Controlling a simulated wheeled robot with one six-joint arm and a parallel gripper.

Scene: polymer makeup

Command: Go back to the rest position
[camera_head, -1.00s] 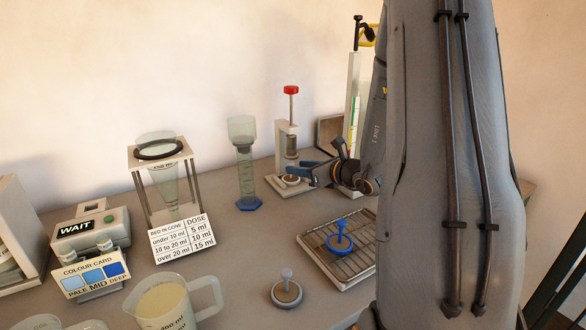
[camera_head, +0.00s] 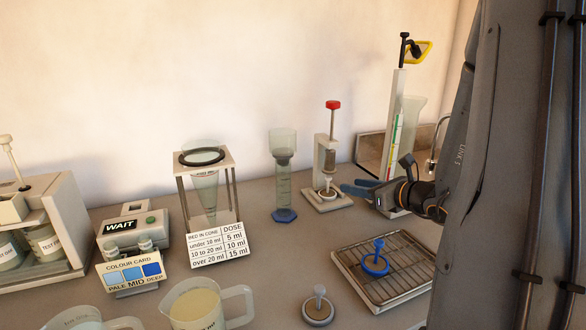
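My gripper (camera_head: 358,189) is at the right of the bench, its blue fingers pointing left just to the right of the dispenser with the red knob (camera_head: 332,104). Nothing shows between the fingers, but they are small and seen side-on, so I cannot tell how far apart they are. My dark grey arm fills the right side of the view and hides part of the bench there.
A wire rack tray (camera_head: 403,290) holding a blue stopper (camera_head: 376,263) lies in front of my gripper. A tall stand (camera_head: 394,130) with a coloured scale is behind it. A blue-based cylinder (camera_head: 284,180), cone stand (camera_head: 231,186), dose card (camera_head: 218,246) and jug (camera_head: 240,305) stand leftward.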

